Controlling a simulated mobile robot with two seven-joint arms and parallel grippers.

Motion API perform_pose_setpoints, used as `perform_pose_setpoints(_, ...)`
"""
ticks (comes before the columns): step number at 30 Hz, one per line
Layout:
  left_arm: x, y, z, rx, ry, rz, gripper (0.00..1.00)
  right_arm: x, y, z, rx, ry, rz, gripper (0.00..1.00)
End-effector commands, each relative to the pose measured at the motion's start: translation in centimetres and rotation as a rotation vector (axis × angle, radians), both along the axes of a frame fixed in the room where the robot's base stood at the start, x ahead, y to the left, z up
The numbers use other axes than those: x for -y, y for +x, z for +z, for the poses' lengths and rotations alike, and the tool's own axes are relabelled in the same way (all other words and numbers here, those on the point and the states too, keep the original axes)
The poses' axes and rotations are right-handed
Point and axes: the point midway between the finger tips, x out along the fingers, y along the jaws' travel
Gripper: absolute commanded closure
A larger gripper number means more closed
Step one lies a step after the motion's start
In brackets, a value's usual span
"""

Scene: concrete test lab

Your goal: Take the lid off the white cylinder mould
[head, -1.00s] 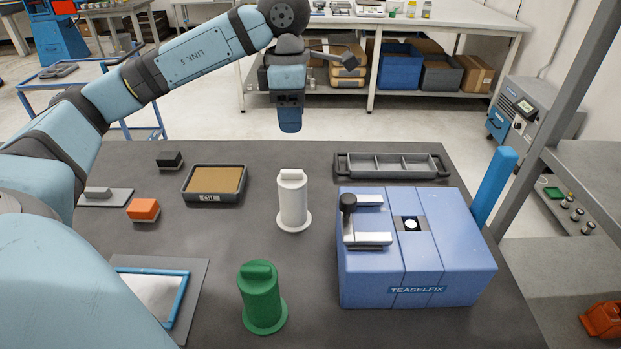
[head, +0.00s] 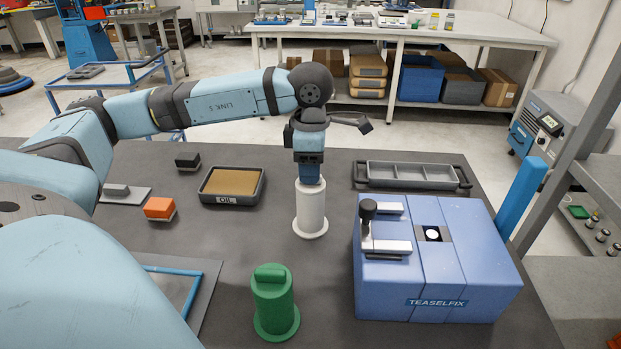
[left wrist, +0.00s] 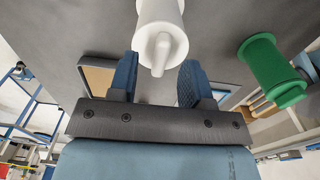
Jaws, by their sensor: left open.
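The white cylinder mould (head: 311,214) stands upright on the dark table, on a round base flange. Its lid has a raised grip, which shows in the left wrist view (left wrist: 160,50); in the head view my gripper hides the lid's top. My left gripper (head: 309,178) points down over the top of the mould. In the left wrist view its two blue fingers (left wrist: 160,78) are apart, with the lid's grip near the gap between them. I cannot tell whether either finger touches it. My right gripper is not in view.
A green cylinder mould (head: 274,305) stands in front, and the blue TEASELFIX machine (head: 440,260) is close on the right. The OIL tray (head: 231,186) is at left, a grey compartment tray (head: 411,178) behind right.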

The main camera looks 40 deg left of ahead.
Motion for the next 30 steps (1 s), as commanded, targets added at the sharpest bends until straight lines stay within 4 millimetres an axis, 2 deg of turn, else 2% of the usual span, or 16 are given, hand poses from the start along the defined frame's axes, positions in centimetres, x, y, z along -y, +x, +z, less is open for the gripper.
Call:
perform_pose_setpoints(1, -0.01, -0.06, -0.8, -0.002, -0.001, 0.0, 0.55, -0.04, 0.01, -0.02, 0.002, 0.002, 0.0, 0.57)
perform_pose_setpoints(4, 0.0, -0.04, -1.59, -0.001, 0.0, 0.0, 0.55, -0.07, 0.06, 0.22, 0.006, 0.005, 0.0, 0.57)
perform_pose_setpoints(11, 0.01, -0.02, -1.74, 0.001, -0.001, -0.001, 0.55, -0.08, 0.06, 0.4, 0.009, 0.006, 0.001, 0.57)
perform_pose_setpoints(12, 0.02, -0.02, -1.74, 0.001, -0.001, -0.001, 0.58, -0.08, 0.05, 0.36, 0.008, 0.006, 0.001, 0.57)
perform_pose_setpoints(18, 0.03, -0.02, -1.72, 0.001, -0.001, -0.001, 1.0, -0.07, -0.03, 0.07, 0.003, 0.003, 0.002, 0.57)
perform_pose_setpoints(30, 0.04, 0.0, -1.31, 0.001, -0.001, -0.001, 1.0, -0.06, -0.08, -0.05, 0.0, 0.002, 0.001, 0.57)
